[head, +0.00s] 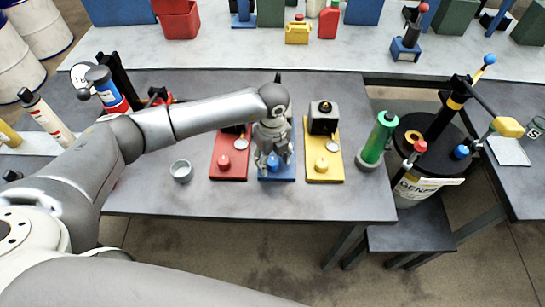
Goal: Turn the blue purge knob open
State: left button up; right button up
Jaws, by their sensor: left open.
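The blue purge knob (273,161) sits on a blue base plate (283,178), the middle one of three plates on the grey table. My left gripper (273,170) points down over this plate, with its fingers open around or just above the knob. I cannot tell whether the fingers touch it. The gripper hides most of the knob and the rear of the blue plate. My right gripper is not in view.
A red plate (228,177) with a red knob stands close left, and a yellow plate (325,177) with a yellow knob close right. A small grey cup (181,171) is further left. A green cylinder (377,140) and a drum (425,190) stand to the right.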

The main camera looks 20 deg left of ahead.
pick_arm(q)
jog(key=c, duration=1)
jog(key=shift+c, duration=0.2)
jog(key=m+b, duration=0.3)
jog(key=shift+w+f, duration=0.1)
jog(key=shift+f, duration=0.1)
jog(key=m+b, duration=1)
jog(key=b, duration=0.1)
jog(key=shift+m, duration=0.4)
jog(key=shift+r+m+b, duration=0.15)
jog(key=shift+m+b, duration=0.8)
jog(key=shift+m, duration=0.1)
jog(key=shift+r+m+b, duration=0.1)
jog(key=shift+m+b, duration=0.85)
jog(key=shift+m, duration=0.1)
